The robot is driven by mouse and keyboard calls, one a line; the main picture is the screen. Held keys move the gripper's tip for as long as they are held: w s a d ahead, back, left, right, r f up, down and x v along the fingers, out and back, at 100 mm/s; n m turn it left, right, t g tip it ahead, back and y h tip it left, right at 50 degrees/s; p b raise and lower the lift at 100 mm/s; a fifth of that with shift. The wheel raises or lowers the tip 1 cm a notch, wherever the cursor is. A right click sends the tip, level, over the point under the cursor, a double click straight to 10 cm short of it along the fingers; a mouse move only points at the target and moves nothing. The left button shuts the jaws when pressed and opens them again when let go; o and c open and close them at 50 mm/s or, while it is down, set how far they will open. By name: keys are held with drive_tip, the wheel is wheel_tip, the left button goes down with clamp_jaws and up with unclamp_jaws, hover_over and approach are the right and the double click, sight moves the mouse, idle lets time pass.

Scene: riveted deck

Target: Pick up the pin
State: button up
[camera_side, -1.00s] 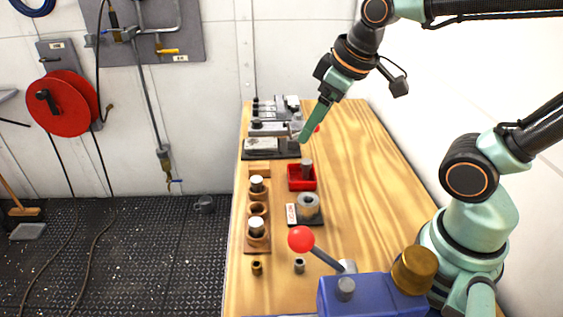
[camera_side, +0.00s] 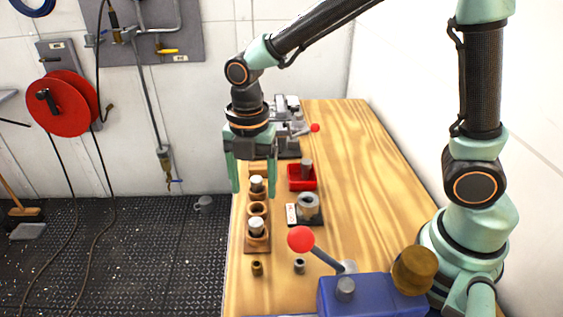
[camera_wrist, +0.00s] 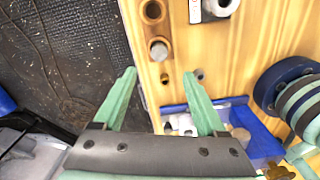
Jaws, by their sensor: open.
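Two upright pins with pale round tops stand in holes of a brown wooden rack (camera_side: 250,245): a far pin (camera_side: 257,182) and a near pin (camera_side: 256,224). A grey cylinder (camera_side: 306,168) also stands in a red tray (camera_side: 302,185). I cannot tell which is the task's pin. My gripper (camera_side: 253,187) points down with its fingers apart and empty, and in the side view they frame the far pin; its height above the rack is unclear. In the wrist view my gripper (camera_wrist: 159,75) is open, with a pale-topped pin (camera_wrist: 159,50) just beyond the fingertips.
A grey ring on a dark base (camera_side: 308,206) sits right of the rack. Small bushings, one brass (camera_side: 257,268) and one grey (camera_side: 299,265), stand nearer. A red-knobbed lever (camera_side: 301,239) rises from a blue body (camera_side: 370,296). Clear wood (camera_side: 375,190) lies to the right.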

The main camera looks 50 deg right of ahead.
sight(256, 221)
wheel_tip(256, 221, down, 10)
drive_tip(key=shift+f, duration=0.1)
idle(0.4)
drive_tip(key=shift+w, duration=0.1)
clamp_jaws()
